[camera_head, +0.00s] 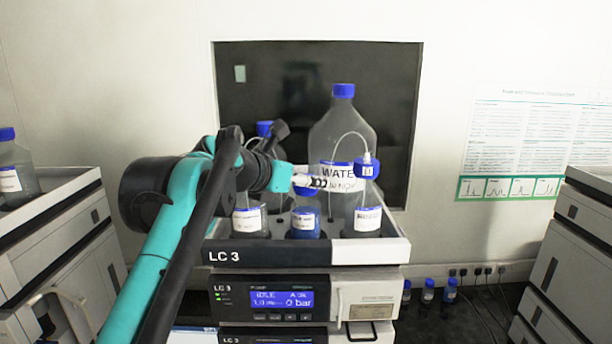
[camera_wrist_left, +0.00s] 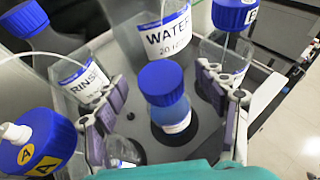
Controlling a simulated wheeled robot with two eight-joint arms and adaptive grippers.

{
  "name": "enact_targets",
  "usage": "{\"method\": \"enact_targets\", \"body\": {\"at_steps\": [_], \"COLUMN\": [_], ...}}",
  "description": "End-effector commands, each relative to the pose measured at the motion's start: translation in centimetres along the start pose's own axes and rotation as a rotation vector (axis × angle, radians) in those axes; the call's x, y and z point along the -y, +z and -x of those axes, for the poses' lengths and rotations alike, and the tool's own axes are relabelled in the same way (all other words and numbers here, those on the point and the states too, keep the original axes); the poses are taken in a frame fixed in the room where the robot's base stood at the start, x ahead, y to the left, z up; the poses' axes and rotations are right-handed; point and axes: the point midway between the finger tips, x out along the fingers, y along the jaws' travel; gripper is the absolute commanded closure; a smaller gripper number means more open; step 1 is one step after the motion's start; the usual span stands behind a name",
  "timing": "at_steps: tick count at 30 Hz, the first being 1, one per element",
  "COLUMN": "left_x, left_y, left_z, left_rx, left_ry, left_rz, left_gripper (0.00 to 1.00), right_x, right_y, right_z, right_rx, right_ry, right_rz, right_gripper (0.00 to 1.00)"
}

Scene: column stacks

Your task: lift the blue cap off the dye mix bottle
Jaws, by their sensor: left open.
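In the left wrist view a bottle of blue liquid (camera_wrist_left: 172,117) stands upright in the tray, with a blue cap (camera_wrist_left: 160,82) on it. This looks like the dye mix bottle; its label is not legible. In the head view the same bottle (camera_head: 305,223) stands in the front middle of the tray, its cap partly hidden by my gripper. My left gripper (camera_head: 308,182) is just above it. In the left wrist view my left gripper (camera_wrist_left: 163,98) is open, with one finger on each side of the cap and nothing held. My right gripper is not in view.
The tray (camera_head: 222,254) on the LC 3 unit is crowded. A tall WATER bottle (camera_head: 342,130) stands behind, a capped bottle (camera_head: 249,222) left and another bottle (camera_head: 368,221) right. Tubes run from marked blue caps, one labelled A (camera_wrist_left: 36,140). Small blue-capped bottles (camera_head: 428,292) stand low at right.

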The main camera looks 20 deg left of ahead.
Motion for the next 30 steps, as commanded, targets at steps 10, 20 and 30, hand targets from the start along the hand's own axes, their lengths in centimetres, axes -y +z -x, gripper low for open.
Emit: {"method": "enact_targets", "body": {"at_steps": [10, 20, 30], "left_x": [0.02, 0.04, 0.03], "left_y": [-0.06, -0.07, 0.33], "left_z": [-1.62, -1.60, -1.44], "left_rx": [0.000, -0.001, 0.000], "left_ry": [0.000, 0.000, 0.000], "left_rz": [-0.001, -0.001, -0.001], "left_gripper": [0.28, 0.64, 0.64], "right_x": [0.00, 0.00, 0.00], "right_y": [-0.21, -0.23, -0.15], "right_z": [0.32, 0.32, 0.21], "right_rx": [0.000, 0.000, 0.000], "right_ry": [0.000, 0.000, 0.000], "right_rz": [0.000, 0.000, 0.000], "right_gripper": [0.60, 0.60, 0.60]}}
